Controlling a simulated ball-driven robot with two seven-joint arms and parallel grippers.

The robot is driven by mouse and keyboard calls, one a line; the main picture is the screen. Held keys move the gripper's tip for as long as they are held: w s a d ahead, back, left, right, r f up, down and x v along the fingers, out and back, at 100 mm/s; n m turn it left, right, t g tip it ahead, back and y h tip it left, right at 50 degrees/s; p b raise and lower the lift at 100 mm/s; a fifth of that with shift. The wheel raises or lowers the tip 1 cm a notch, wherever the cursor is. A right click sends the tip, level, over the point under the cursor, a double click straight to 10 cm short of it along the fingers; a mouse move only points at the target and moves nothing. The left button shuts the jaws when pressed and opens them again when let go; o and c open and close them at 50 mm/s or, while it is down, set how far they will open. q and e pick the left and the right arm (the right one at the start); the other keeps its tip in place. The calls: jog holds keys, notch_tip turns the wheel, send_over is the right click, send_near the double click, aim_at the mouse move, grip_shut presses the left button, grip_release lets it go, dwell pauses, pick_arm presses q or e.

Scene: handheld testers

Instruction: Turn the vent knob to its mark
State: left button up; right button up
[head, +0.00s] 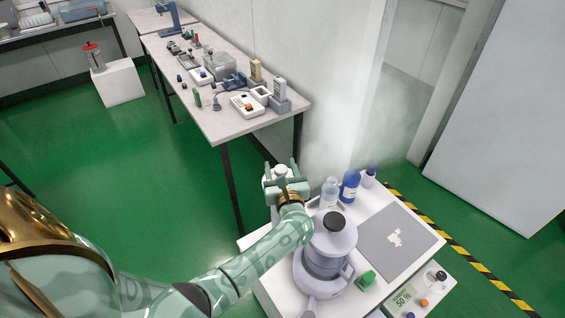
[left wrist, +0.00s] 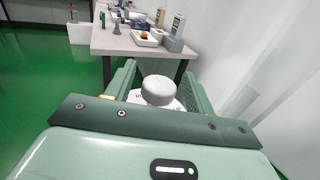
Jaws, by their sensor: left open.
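The white round vent knob (left wrist: 158,88) stands between the two fingers of my left gripper (left wrist: 160,92) in the left wrist view. A pale dial plate with dark lettering shows partly under it; the mark cannot be made out. In the head view the knob (head: 281,170) shows as a small pale cap between the fingertips of my left gripper (head: 281,176), beyond the left back corner of the white table. The fingers are open, one on each side of the knob; contact cannot be told. My right gripper is not in view.
A lilac vessel with a dark cap (head: 318,262) stands close to my left forearm. Bottles (head: 349,187), a grey mat (head: 385,251), a green item (head: 366,279) and a display box (head: 405,298) are nearby. A bench (head: 205,118) with several testers stands behind. Pale haze hangs by the wall.

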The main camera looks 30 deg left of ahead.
pick_arm(q)
jog(key=c, duration=0.9)
jog(key=shift+c, duration=0.2)
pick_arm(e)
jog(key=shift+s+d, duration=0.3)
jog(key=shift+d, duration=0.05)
